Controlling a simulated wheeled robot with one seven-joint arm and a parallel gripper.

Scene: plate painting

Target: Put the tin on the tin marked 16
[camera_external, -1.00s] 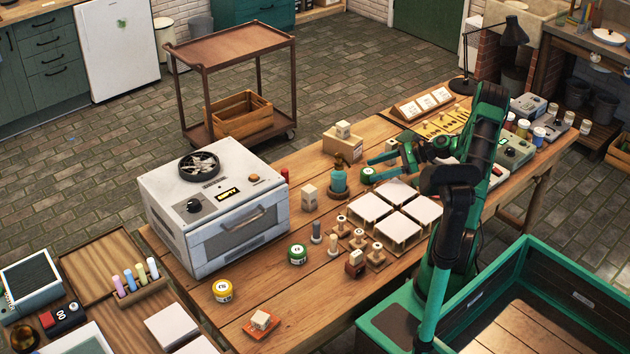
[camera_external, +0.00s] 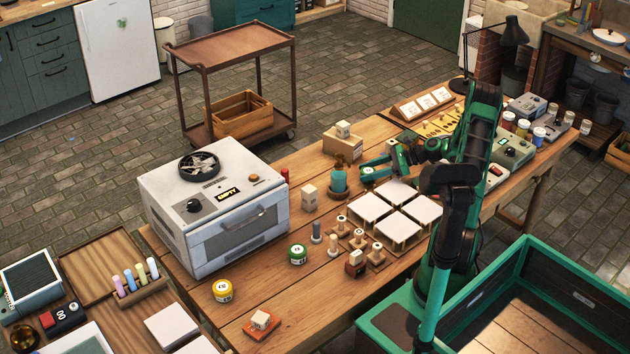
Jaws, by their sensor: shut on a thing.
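My gripper (camera_external: 375,172) is low over the table behind the white tiles, shut on a small green tin (camera_external: 367,174). The fingers hide much of that tin, and I cannot tell whether it touches the table. Another green tin (camera_external: 297,255) with a pale label on top stands upright in the middle of the table. A yellow tin (camera_external: 222,292) stands upright near the front left. The numbers on the tins are too small to read surely, so I cannot tell which is marked 16.
White tiles (camera_external: 398,191) on stands lie right in front of my gripper. A teal pot (camera_external: 338,180) stands close on its left. Stamps (camera_external: 358,240) and a pale block (camera_external: 309,197) stand between it and the other tins. A kiln (camera_external: 215,205) fills the table's left.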

